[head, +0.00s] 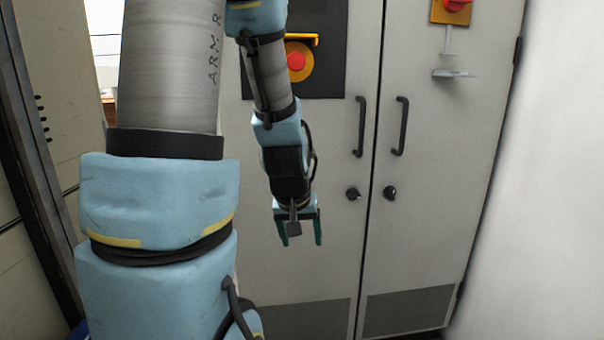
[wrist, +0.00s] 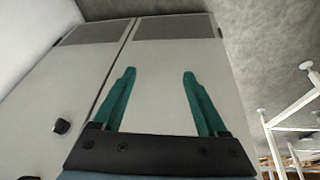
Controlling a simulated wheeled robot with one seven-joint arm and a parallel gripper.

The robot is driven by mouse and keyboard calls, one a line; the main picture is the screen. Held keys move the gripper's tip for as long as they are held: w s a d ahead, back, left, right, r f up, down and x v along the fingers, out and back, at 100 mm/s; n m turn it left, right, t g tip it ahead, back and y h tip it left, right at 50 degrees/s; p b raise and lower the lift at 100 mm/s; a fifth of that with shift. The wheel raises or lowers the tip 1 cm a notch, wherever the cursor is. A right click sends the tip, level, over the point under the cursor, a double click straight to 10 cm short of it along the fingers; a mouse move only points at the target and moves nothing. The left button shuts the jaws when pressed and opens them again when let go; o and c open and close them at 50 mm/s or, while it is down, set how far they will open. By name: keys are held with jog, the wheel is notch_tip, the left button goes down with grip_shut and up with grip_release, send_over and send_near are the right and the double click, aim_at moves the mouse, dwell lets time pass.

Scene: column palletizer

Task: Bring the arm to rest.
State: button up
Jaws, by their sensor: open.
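My gripper (head: 301,240) hangs below my arm in the head view, fingers pointing down, in front of a pale two-door cabinet (head: 430,225). Its two green fingers are apart with nothing between them. In the wrist view my gripper (wrist: 158,72) is also open and empty. The cabinet doors (wrist: 165,60) show behind the fingers there, with their grey lower panels at the top of the picture. I cannot tell the exact gap between the fingertips and the doors.
The cabinet has dark handles (head: 360,127), black knobs (head: 390,193), a red and yellow switch (head: 297,62) and a small metal bracket (head: 453,73). A white wall (head: 555,200) stands at the right. White frame legs (wrist: 268,133) stand on grey floor (wrist: 270,50) in the wrist view.

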jog(key=s+a+r+g+y, duration=0.1)
jog(key=s+a+r+g, duration=0.15)
jog(key=s+a, duration=0.45)
notch_tip(320, 180, up, 19)
jog(key=p, duration=1.9)
jog(key=shift+w+d+f+m+p, duration=0.2)
jog(key=shift+w+m+p, duration=0.1)
